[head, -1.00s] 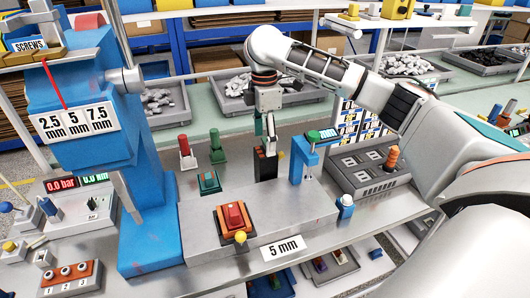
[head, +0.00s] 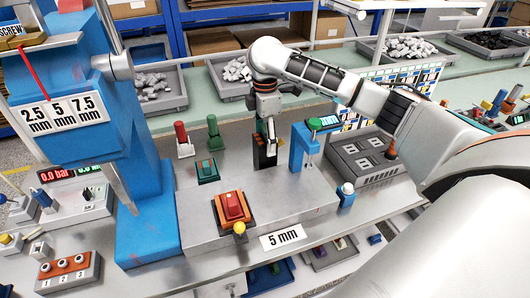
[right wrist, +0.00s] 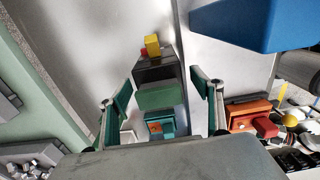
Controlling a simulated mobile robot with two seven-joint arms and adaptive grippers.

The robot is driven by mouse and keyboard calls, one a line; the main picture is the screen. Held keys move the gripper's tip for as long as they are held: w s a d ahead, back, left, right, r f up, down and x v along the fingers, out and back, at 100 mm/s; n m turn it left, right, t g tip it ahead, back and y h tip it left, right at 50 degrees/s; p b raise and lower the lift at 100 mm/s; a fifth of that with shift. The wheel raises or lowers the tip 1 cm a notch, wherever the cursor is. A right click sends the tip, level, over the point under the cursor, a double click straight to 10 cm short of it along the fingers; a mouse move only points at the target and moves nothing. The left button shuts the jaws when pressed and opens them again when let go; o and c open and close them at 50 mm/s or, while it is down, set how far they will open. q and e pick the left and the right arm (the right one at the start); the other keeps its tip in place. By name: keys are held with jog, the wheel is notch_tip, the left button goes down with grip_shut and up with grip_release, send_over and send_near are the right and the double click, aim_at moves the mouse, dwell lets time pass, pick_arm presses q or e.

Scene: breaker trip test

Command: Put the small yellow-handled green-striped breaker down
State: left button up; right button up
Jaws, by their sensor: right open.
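The small breaker (right wrist: 157,73) is a dark block with a green stripe and a yellow handle in the right wrist view. It stands on the grey metal bench top and also shows in the head view (head: 270,160), partly hidden by my gripper. My right gripper (right wrist: 161,85) is open, with one green-padded finger on each side of the breaker and visible gaps between. In the head view my right gripper (head: 267,133) points down over the breaker. My left gripper is in neither view.
A red rocker switch on an orange base (head: 232,207) is nearer. Red-handled (head: 182,137) and green-handled (head: 214,133) pieces stand to the left. A grey panel (head: 365,157) lies right.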

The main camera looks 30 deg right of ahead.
jog(key=shift+f, duration=0.25)
grip_shut()
jog(key=shift+w+r, duration=0.1)
jog(key=shift+r, duration=0.1)
